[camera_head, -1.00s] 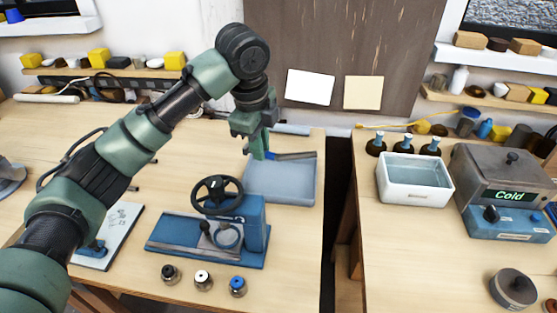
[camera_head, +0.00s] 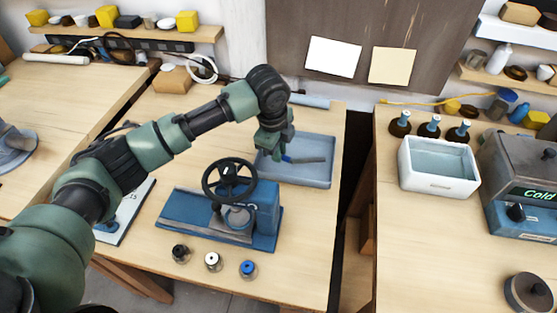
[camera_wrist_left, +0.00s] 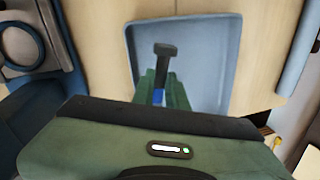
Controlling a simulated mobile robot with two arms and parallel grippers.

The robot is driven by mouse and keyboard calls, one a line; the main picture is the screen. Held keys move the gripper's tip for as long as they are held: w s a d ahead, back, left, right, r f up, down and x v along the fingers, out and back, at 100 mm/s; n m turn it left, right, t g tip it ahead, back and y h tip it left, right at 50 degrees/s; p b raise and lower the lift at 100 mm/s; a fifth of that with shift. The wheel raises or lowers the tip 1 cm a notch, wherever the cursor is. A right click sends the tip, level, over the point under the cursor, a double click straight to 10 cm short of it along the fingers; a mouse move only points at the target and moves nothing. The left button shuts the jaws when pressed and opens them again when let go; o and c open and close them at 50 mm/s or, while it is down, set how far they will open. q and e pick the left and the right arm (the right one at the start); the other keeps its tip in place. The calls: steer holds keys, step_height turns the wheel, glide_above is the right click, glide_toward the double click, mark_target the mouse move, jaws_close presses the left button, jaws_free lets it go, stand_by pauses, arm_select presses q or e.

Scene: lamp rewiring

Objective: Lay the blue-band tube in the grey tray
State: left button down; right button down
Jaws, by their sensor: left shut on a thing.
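The grey tray (camera_head: 318,180) lies on the bench behind the blue hand-wheel device; it also shows in the left wrist view (camera_wrist_left: 216,62). The blue-band tube (camera_head: 308,160) is dark, with a bit of blue at the gripper. My left gripper (camera_head: 286,155) is shut on the tube near its blue band. In the left wrist view the tube (camera_wrist_left: 165,58) sticks out from between the fingers over the tray floor. The tube lies within the tray's outline, and I cannot tell whether it touches the floor. The fingers hide part of it. My right gripper is not in view.
The blue hand-wheel device (camera_head: 262,205) stands just in front of the tray. Several small knobbed jars, one blue-topped (camera_head: 247,269), stand at the bench front. A gap separates this bench from the right one, which holds a white water basin (camera_head: 438,184) and the Cold unit (camera_head: 515,185).

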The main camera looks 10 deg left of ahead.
mark_target(280, 170)
arm_select(q)
steer(key=shift+f, duration=0.7)
step_height(280, 170, down, 3)
steer(key=shift+f+p, duration=0.2)
steer(key=shift+p, duration=0.15)
steer(key=shift+f, duration=0.15)
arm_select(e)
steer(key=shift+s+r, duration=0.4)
arm_select(q)
steer(key=c, duration=1.7)
jaws_free()
steer(key=shift+f, duration=0.15)
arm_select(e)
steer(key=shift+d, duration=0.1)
